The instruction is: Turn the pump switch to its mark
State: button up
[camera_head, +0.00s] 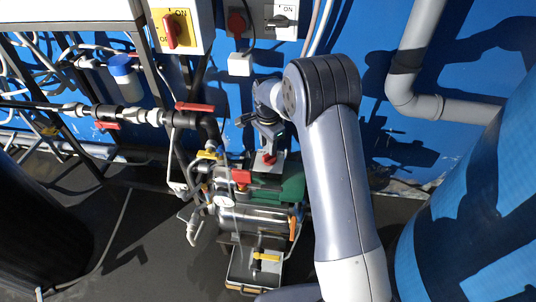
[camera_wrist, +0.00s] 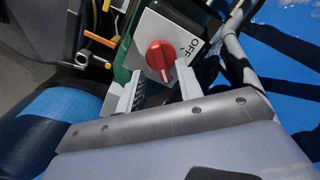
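The pump switch is a red rotary knob (camera_wrist: 160,56) on a white plate (camera_wrist: 188,44) marked OFF, seen in the wrist view. In the head view the same red knob (camera_head: 268,160) sits on top of the green pump motor (camera_head: 292,183). My gripper (camera_wrist: 160,78) is open, with its two fingers apart on the near side of the knob. The fingertips are close to the knob's lower left and lower right, and I cannot tell whether they touch it. In the head view my gripper (camera_head: 268,142) is just above the switch, partly hidden by my arm.
A yellow panel (camera_head: 184,14) with a red ON/OFF switch and a grey box (camera_head: 281,20) marked ON are on the blue wall. Red-handled pipes (camera_head: 150,116) run left of the pump. A yellow valve handle (camera_head: 267,256) is below. A blue tank (camera_head: 470,235) stands at right.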

aim_at(268, 155)
notch_tip(268, 155, down, 5)
jog(key=shift+f, duration=0.2)
jog(key=shift+c, duration=0.5)
grip_shut()
